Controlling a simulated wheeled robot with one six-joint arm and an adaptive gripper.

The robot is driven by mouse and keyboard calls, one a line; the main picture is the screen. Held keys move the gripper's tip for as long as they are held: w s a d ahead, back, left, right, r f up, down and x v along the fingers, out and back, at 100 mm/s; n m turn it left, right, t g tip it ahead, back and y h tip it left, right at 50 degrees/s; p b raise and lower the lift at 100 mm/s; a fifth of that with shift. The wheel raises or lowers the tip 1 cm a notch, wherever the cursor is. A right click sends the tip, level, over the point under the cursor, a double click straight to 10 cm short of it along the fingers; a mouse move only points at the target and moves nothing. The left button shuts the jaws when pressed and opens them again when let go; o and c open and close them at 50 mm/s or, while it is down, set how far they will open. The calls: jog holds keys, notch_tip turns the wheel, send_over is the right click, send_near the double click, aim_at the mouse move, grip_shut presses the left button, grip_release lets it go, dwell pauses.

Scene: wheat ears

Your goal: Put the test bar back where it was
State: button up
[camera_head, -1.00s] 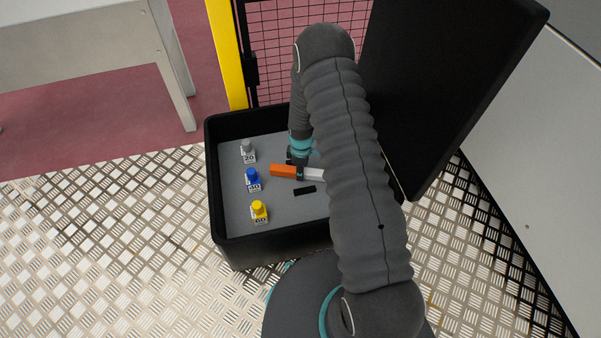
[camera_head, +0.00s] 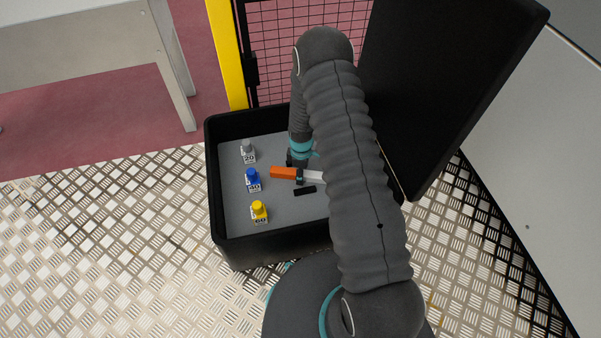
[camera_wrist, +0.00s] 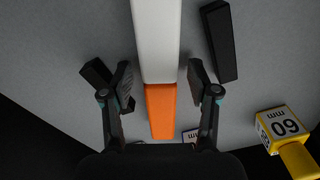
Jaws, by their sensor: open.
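The test bar has an orange end (camera_head: 283,172) and a pale grey-white length (camera_head: 313,176). It is in the black case (camera_head: 212,190), partly hidden by my arm in the head view. In the wrist view the bar runs from the top edge down the middle, pale part (camera_wrist: 157,40) above and orange end (camera_wrist: 160,111) below. My gripper (camera_wrist: 160,76) is open, with one finger on each side of the bar near where the colours meet. A gap shows on both sides. I cannot tell whether the bar touches the grey case floor.
Blocks marked 20 (camera_head: 248,155), 40 (camera_head: 254,185) and 60 (camera_head: 260,216), with grey, blue and yellow knobs, stand along the case's left side. A black piece (camera_head: 304,190) lies near the bar. The raised lid (camera_head: 440,90) stands at the right.

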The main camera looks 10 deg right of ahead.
jog(key=s+r+m+t, duration=0.1)
jog(key=s+r+m, duration=0.25)
jog(key=r, duration=1.65)
jog(key=s+r+m+t, duration=0.25)
jog(key=s+r, duration=0.25)
jog(key=r, duration=1.4)
jog(key=s+r+m+t, duration=0.1)
jog(key=s+r+m, duration=0.2)
jog(key=s+r, duration=0.3)
jog(key=s+r+m+t, duration=0.1)
jog(key=s+r+m, duration=0.3)
jog(key=s, duration=1.2)
notch_tip(320, 180, up, 2)
jog(key=shift+a+r+m+p, duration=0.1)
jog(key=shift+a+m+p, duration=0.1)
jog(key=shift+m+p, duration=0.15)
jog(key=shift+c, duration=0.2)
